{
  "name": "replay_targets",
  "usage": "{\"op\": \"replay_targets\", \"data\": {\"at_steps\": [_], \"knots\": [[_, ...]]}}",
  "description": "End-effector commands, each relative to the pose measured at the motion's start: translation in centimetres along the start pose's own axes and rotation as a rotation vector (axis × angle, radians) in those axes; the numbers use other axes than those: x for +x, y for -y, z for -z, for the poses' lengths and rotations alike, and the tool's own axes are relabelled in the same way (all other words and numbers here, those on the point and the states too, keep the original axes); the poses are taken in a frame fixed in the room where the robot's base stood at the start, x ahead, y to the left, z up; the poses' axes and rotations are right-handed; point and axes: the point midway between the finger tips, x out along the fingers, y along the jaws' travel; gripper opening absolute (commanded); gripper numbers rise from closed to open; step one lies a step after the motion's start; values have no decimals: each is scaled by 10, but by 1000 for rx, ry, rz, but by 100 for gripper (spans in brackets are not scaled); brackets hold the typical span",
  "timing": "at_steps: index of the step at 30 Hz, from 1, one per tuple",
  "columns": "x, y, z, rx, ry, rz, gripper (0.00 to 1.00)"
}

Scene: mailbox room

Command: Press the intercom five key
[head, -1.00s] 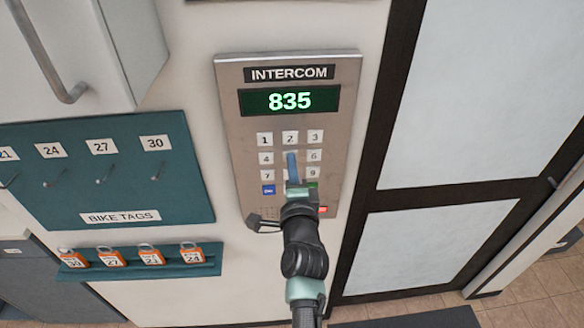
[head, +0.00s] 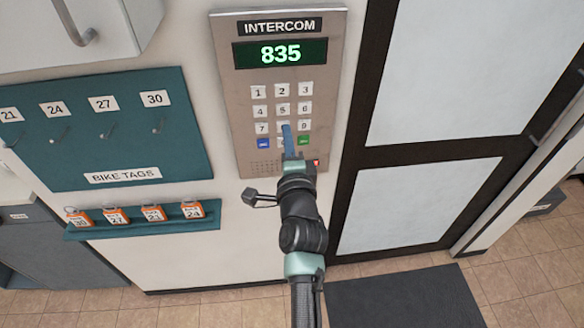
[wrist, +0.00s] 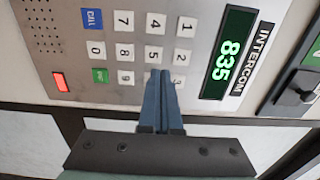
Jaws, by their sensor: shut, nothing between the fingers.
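The intercom panel (head: 240,120) is a grey metal plate on the wall, with a green display (head: 280,53) reading 835. The five key (head: 282,108) is a small white key in the middle of the keypad, uncovered in the head view. My gripper (head: 286,127) is shut and empty, its blue fingertips just below the five key in that view, covering the eight key. In the wrist view the five key (wrist: 153,54) also shows, just above the fingertips (wrist: 163,74), which partly hide the six key. I cannot tell any gap between fingertips and panel.
A blue call key (head: 264,143) and a green key (head: 304,140) flank the bottom row. A teal bike tag board (head: 105,140) with hooks and a ledge of orange tags (head: 153,214) are at left. A dark-framed door (head: 350,160) stands at right.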

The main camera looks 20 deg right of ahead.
Motion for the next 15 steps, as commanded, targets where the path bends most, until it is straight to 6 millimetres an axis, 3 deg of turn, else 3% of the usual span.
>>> {"op": "replay_targets", "data": {"at_steps": [6,15], "knots": [[-41,0,-1,-2,2,-6,0],[-71,-1,0,-1,0,-5,0]]}}
